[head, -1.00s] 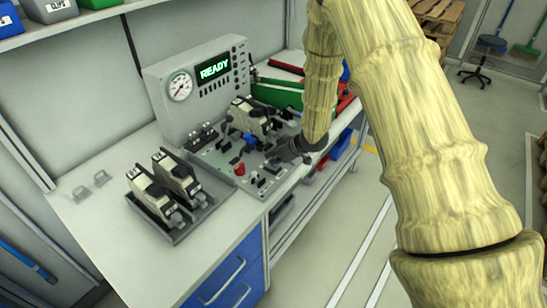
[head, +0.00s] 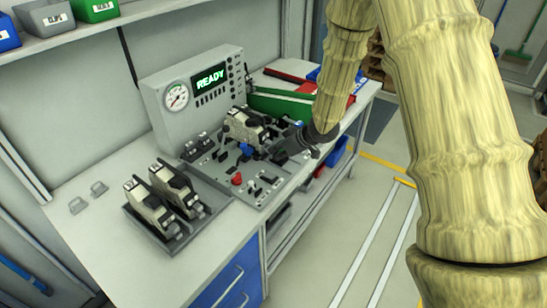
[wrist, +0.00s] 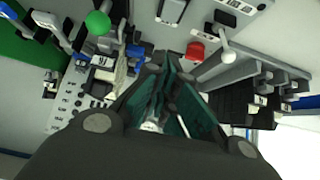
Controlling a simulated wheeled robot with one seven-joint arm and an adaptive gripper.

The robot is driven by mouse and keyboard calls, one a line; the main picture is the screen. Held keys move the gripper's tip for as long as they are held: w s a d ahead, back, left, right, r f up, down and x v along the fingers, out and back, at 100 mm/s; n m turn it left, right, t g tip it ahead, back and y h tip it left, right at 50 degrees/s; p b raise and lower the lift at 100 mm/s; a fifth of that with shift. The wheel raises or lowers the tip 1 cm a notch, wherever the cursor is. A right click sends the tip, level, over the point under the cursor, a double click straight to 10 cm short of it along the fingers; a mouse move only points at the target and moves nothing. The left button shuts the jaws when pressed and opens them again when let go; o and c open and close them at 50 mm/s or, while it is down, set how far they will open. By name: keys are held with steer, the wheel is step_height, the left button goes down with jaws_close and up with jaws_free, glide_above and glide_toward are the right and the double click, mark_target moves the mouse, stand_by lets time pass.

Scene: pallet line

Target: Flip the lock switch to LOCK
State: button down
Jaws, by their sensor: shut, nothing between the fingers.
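The grey control panel (head: 222,172) lies on the bench, with several small levers and buttons. I cannot read a LOCK label in either view, so I cannot tell which control is the lock switch. My gripper (head: 283,152) is low over the panel's right part in the head view, its fingertips hard to make out there. In the wrist view my gripper (wrist: 160,62) is shut and empty, its dark green fingers close together over the panel. A white-tipped lever (wrist: 228,57) and a red button (wrist: 196,50) show to their right, apart from them.
The READY display box (head: 186,98) stands behind the panel. A black-and-beige device (head: 242,127) sits on the panel, and a dark tray (head: 187,232) holds two similar ones at left. A green-knobbed lever (wrist: 98,24) rises at left in the wrist view.

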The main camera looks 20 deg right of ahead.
steer(key=shift+v, duration=1.65)
steer(key=shift+r, duration=0.1)
steer(key=s+a+f+m+g+h+b, duration=0.1)
steer(key=s+a+f+m, duration=0.1)
steer(key=s+f, duration=0.75)
steer(key=s+a+f+m+g+h+b, duration=0.1)
steer(key=s+a+f+m, duration=0.15)
steer(key=s+f, duration=0.75)
steer(key=s+f+m+g+h, duration=0.1)
steer(key=s+f, duration=0.4)
steer(key=s, duration=0.3)
steer(key=s+f+m+g+h+b, duration=0.1)
steer(key=s+f+g, duration=0.1)
steer(key=s+f, duration=0.3)
steer(key=s+f+m+g+h+b, duration=0.1)
steer(key=s+f, duration=0.4)
steer(key=s, duration=0.7)
steer(key=shift+d+f+g, duration=0.15)
steer(key=shift+d+g, duration=0.2)
steer(key=shift+g, duration=0.15)
